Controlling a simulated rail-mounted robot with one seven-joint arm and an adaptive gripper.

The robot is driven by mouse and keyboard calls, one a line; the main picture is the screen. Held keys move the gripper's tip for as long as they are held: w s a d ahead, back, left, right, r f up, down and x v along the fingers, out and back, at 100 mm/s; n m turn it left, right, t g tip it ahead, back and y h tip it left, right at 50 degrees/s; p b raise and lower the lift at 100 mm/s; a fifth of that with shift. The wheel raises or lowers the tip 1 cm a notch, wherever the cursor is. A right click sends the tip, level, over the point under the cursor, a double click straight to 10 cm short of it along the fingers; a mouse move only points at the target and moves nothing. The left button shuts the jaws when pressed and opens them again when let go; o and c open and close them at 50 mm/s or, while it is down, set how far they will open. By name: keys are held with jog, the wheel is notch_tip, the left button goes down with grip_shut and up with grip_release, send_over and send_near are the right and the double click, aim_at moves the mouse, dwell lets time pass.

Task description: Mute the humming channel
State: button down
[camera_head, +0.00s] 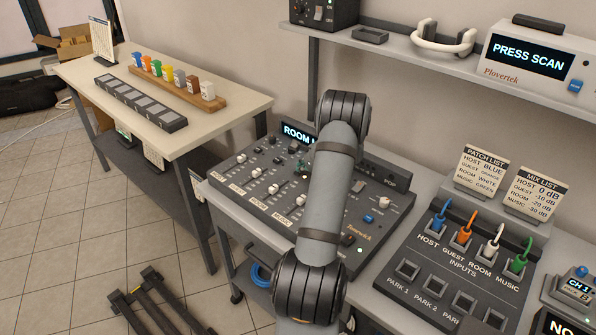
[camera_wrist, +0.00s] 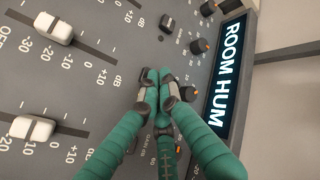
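The grey mixer (camera_head: 345,215) stands on the middle table, with white faders and channel labels HOST, GUEST, ROOM and MUSIC. Its display (camera_head: 297,133) is partly hidden by my arm; in the wrist view the display (camera_wrist: 228,75) reads ROOM HUM. My gripper (camera_wrist: 160,74) has green fingers that meet at the tips, low over the panel between the fader scales and the display. No object shows between the tips; what lies under them is hidden. Two white faders (camera_wrist: 53,27) (camera_wrist: 32,128) lie left of the fingers. A dark button (camera_wrist: 167,23) and orange-marked knobs (camera_wrist: 199,46) are nearby.
A patch panel (camera_head: 470,255) with blue, orange, white and green plugs stands to the right, with list cards behind. A shelf (camera_head: 410,45) with headphones and a PRESS SCAN device overhangs the back. A side table (camera_head: 165,85) with coloured tags stands left.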

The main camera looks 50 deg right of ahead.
jog(key=shift+r+p, duration=2)
jog(key=shift+r, duration=1.05)
